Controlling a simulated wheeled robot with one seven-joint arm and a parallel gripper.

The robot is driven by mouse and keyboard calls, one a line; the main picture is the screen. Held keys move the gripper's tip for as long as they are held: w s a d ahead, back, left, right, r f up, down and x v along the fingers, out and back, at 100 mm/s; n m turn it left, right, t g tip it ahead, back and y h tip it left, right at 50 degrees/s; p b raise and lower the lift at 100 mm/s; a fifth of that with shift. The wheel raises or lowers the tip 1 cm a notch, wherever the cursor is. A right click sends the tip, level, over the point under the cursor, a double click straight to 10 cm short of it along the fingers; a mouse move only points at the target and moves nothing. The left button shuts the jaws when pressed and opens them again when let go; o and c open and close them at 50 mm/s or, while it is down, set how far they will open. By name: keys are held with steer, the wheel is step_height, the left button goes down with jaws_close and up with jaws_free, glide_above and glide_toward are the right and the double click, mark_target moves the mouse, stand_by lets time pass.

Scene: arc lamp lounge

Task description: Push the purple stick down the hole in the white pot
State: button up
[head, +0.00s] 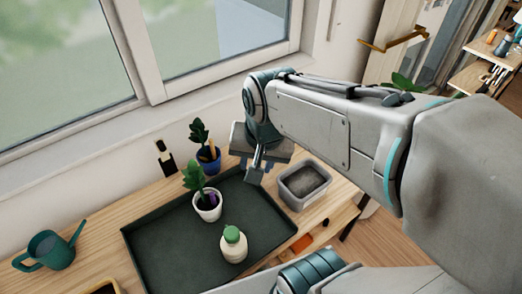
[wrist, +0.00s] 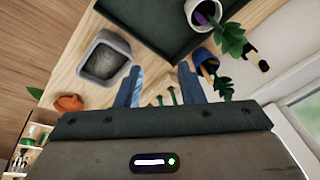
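The white pot (head: 207,211) stands on the dark tray, with a leafy green plant in it. The purple stick (head: 212,198) shows at the pot's right side, low among the leaves; how deep it sits is unclear. In the wrist view the white pot (wrist: 218,11) is at the top edge, partly cut off, with the purple stick (wrist: 201,18) inside its rim. The hole cannot be made out. My gripper (wrist: 161,84) is open, with nothing between its blue-grey fingers. In the head view my gripper (head: 255,174) is above the table, right of and behind the white pot, apart from it.
A blue pot (head: 209,165) with a plant and an orange-brown stick stands behind the white pot. A grey tub (head: 293,195) of soil is right of the tray (head: 160,238). A teal watering can (head: 47,251) is at left.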

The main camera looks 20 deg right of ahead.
steer(key=s+n, duration=0.1)
steer(key=d+n, duration=0.1)
steer(key=n, duration=0.1)
steer(key=s+n, duration=0.1)
steer(key=n, duration=0.1)
steer(key=shift+s+d+r+t+h, duration=0.25)
steer(key=shift+s+d+t+h, duration=0.05)
stand_by(1.8)
